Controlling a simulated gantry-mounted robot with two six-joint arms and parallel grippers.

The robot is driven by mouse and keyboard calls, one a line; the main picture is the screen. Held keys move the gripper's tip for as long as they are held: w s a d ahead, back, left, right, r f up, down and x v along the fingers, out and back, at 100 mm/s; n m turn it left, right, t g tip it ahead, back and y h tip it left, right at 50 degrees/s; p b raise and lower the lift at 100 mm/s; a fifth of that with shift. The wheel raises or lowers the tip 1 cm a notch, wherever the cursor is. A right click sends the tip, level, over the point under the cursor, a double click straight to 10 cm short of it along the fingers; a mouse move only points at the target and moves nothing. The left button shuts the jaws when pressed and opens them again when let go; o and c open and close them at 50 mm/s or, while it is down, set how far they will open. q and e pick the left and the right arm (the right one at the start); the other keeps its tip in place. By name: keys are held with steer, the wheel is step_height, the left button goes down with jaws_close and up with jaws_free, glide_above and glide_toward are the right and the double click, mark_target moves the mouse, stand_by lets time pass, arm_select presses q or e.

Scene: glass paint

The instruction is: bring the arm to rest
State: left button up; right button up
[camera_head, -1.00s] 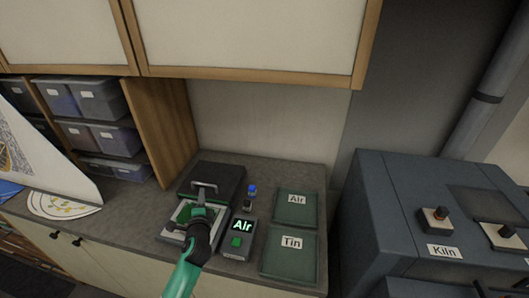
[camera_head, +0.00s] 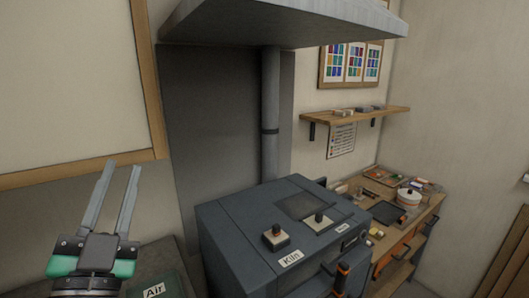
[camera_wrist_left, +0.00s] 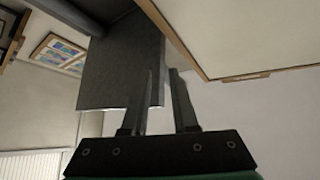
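A green tray labelled Air (camera_head: 155,291) shows partly at the bottom edge, below the gripper. My right gripper is not in view.
The dark kiln (camera_head: 235,225) stands right of the gripper, with knobs and a Kiln label on top. A grey hood (camera_head: 280,22) and pipe (camera_head: 270,120) are above it. A wooden workbench (camera_head: 425,215) with tools and a wall shelf (camera_head: 355,117) are further right.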

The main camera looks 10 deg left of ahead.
arm_select(q)
steer(key=s+d+r+n+t+h, duration=0.2)
steer(key=s+d+r+t+h, duration=0.2)
steer(key=s+d+r+h, duration=0.55)
step_height(320, 180, up, 17)
steer(key=p, duration=1.8)
steer(key=shift+w+a, duration=0.25)
steer(key=shift+a, duration=0.1)
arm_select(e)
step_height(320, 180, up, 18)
